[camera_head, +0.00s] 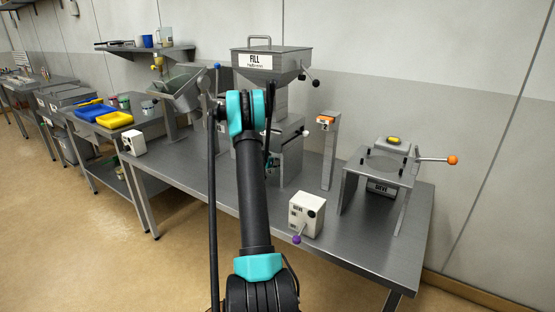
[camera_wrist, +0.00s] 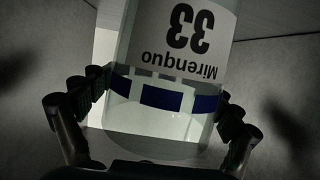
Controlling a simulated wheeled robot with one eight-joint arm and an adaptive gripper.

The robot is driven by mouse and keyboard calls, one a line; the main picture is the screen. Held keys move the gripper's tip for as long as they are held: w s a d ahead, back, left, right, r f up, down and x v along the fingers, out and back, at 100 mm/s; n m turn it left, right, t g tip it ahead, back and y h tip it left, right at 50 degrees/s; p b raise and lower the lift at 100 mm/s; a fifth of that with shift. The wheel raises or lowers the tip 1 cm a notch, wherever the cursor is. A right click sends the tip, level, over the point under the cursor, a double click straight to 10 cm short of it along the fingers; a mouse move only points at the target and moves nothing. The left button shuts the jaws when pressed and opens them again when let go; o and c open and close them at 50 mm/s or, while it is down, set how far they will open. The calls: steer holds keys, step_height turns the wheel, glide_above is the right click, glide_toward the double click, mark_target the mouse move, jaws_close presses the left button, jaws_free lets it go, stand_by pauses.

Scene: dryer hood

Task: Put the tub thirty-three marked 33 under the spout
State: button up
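The tub thirty-three (camera_wrist: 150,122) is a clear, pale container with a white label reading "33" and "Mirenquo" and a dark blue band. It appears upside down in the wrist view. My gripper (camera_wrist: 163,92) has a finger against each side of it, near the band, and looks shut on it. In the head view my arm hides the gripper and the tub. The grey filling machine (camera_head: 270,64) marked FILL stands behind my arm. Its spout is hidden there. Grey surfaces surround the tub in the wrist view.
On the steel table (camera_head: 365,240) stand a white control box (camera_head: 306,214) with a purple knob, a grey post (camera_head: 330,150) and a sieve stand (camera_head: 380,170) with an orange-tipped handle. A tilted grey trough (camera_head: 184,90) is left of my arm. Yellow (camera_head: 115,120) and blue (camera_head: 93,112) trays lie farther left.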

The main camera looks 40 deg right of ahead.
steer(key=shift+r, duration=0.1)
steer(key=shift+a+r, duration=0.1)
steer(key=shift+a, duration=0.1)
steer(key=s+a+r+n+y, duration=0.3)
steer(key=s+a, duration=0.6)
steer(key=a, duration=0.6)
steer(key=s+a+r+n+y, duration=0.2)
steer(key=s+a+r+y, duration=0.15)
steer(key=s+a, duration=0.8)
steer(key=s+a+f+n+y, duration=0.2)
steer(key=s+a+n+y, duration=0.1)
steer(key=s+a, duration=0.7)
steer(key=s+a+f+n+g+y, duration=0.1)
steer(key=s+a+f+n+y, duration=0.2)
steer(key=s+a, duration=0.7)
steer(key=a+n+y, duration=0.1)
steer(key=a+n, duration=0.1)
steer(key=a, duration=0.1)
steer(key=shift+a+g, duration=0.3)
steer(key=shift+a, duration=0.1)
